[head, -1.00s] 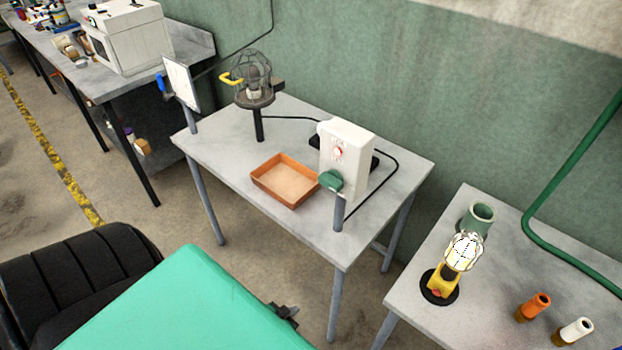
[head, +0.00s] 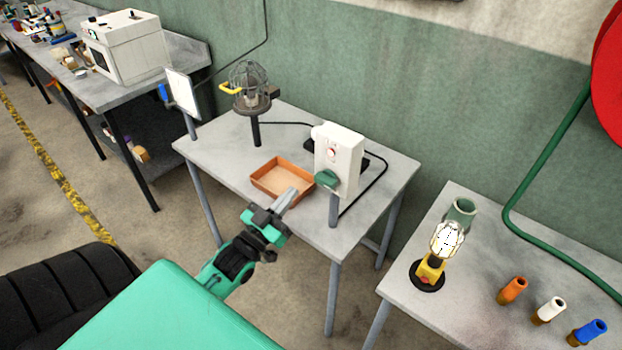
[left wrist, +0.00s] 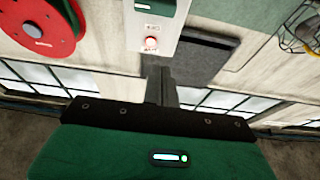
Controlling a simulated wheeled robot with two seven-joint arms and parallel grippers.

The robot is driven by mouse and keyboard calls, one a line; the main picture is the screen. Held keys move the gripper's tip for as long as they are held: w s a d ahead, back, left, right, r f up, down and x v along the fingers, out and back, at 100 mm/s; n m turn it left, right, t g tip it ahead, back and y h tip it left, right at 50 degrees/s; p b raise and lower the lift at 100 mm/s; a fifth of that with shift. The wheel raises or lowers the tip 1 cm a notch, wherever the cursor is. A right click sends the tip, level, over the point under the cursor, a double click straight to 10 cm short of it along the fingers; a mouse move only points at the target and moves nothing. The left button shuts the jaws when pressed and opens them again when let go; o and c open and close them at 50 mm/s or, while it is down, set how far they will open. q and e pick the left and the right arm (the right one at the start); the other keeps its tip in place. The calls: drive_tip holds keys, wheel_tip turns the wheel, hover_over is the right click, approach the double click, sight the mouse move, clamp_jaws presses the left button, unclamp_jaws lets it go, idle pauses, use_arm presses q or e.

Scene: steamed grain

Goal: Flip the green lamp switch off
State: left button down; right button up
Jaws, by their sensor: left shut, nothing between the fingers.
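A white switch box (head: 339,158) stands on a post at the front right of the middle table, with a red button on its face. The green switch (head: 327,179) sits low on its front left. A caged lamp with a yellow handle (head: 247,88) stands on the same table and looks unlit. My left gripper (head: 289,196) is shut and empty, in front of the orange tray and left of the box, apart from the switch. In the left wrist view, the box (left wrist: 152,32) is ahead of the fingers, with a green part at its edge. My right gripper is out of view.
An orange tray (head: 268,170) lies on the table, close behind my gripper. A black cable runs behind the box. A glowing yellow lamp (head: 445,242) stands on the right table (head: 470,295) with a green cup and small coloured cylinders.

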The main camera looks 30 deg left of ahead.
use_arm(q)
drive_tip(key=shift+w, duration=0.15)
wheel_tip(320, 180, up, 4)
drive_tip(key=p, duration=0.5)
hover_over(326, 180)
drive_tip(key=s+a, duration=0.2)
drive_tip(key=a, duration=0.1)
drive_tip(key=shift+w+d+f, duration=0.1)
drive_tip(key=shift+w+d, duration=0.05)
drive_tip(key=shift+d, duration=0.05)
wheel_tip(326, 180, down, 3)
drive_tip(key=shift+r, duration=0.1)
drive_tip(key=shift+f+p, duration=0.45)
drive_tip(key=shift+f, duration=0.45)
